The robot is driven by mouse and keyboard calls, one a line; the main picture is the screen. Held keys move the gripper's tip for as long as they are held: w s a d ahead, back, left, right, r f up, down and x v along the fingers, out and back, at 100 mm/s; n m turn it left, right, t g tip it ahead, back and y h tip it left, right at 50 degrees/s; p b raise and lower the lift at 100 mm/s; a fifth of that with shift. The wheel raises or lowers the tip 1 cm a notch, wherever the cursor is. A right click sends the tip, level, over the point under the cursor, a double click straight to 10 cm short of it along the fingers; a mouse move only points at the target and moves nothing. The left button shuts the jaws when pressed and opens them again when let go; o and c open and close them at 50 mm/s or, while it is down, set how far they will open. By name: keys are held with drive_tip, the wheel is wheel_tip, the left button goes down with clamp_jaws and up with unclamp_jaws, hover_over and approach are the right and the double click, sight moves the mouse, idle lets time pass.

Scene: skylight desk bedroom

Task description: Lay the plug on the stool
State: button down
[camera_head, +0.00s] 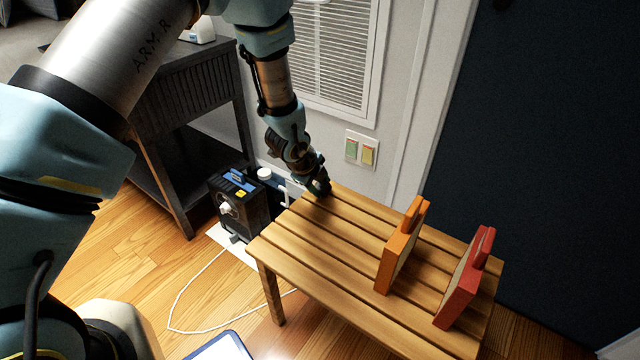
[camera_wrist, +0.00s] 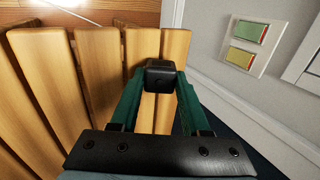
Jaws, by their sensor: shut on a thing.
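The plug (camera_wrist: 160,73) looks like a small dark block held between my green fingertips in the wrist view. My gripper (camera_wrist: 160,82) is shut on it; in the head view my gripper (camera_head: 321,188) is at the far left corner of the stool. The stool (camera_head: 340,230) has a light wooden slatted top, and its slats (camera_wrist: 97,75) lie below the plug in the wrist view. I cannot tell whether the plug touches the slats. In the head view the plug is too small and dark to make out clearly.
An orange board (camera_head: 398,250) and a red board (camera_head: 463,282) stand upright on the stool's right half. The slats left of them are clear. A black box (camera_head: 240,205) with a white cable (camera_head: 177,300) stands on the floor to the left. The wall switches (camera_head: 361,151) are close behind.

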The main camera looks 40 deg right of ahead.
drive_tip(key=shift+c, duration=1.5)
unclamp_jaws()
drive_tip(key=p+v, duration=0.1)
drive_tip(key=v, duration=0.9)
drive_tip(key=shift+a+r, duration=0.15)
drive_tip(key=shift+r, duration=0.2)
